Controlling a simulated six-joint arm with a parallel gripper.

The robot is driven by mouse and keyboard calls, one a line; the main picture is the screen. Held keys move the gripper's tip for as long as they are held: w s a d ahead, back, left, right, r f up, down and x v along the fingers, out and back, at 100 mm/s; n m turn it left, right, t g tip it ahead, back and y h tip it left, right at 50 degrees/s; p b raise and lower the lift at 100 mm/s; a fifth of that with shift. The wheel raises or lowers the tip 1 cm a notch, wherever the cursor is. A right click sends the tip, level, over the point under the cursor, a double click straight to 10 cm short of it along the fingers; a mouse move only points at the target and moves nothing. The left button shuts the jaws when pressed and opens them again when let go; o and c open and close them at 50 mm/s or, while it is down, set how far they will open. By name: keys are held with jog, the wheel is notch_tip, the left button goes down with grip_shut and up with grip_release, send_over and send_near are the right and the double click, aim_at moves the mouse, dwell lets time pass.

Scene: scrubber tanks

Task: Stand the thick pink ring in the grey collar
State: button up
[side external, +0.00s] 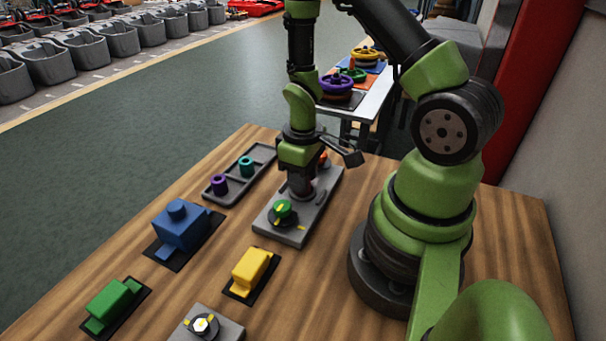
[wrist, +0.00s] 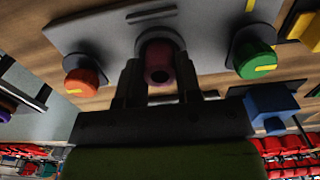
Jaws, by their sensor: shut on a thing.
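The grey collar (wrist: 158,33) shows as a pale rim around the far end of the ring, on the plate between the orange and green knobs. The ring lines up with the collar; I cannot tell how deep it sits. In the side view my gripper largely hides ring and collar.
The grey plate (side external: 292,234) carries a green knob (side external: 283,209) and an orange knob (wrist: 86,82) close to my gripper. A tray (side external: 233,181) holds a purple ring (side external: 219,184) and a teal ring (side external: 246,166). Blue (side external: 180,228) and yellow (side external: 251,268) blocks stand nearby.

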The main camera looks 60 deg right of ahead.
jog(key=shift+f, duration=0.1)
jog(key=o, duration=1.7)
jog(key=shift+r, duration=3.55)
jog(key=s+a+r+m+t, duration=0.1)
jog(key=s+a+r+t, duration=0.1)
jog(key=r, duration=0.4)
jog(key=s+a+r+m+t+y, duration=0.1)
jog(key=s+a+r+t, duration=0.1)
jog(key=a+r, duration=0.3)
jog(key=s+a+r+m+t+y, duration=0.1)
jog(key=s+a+r+m+t, duration=0.1)
jog(key=r, duration=0.7)
jog(key=shift+s+a+r+t, duration=0.2)
jog(key=shift+s+a+t, duration=0.4)
jog(key=shift+a, duration=0.3)
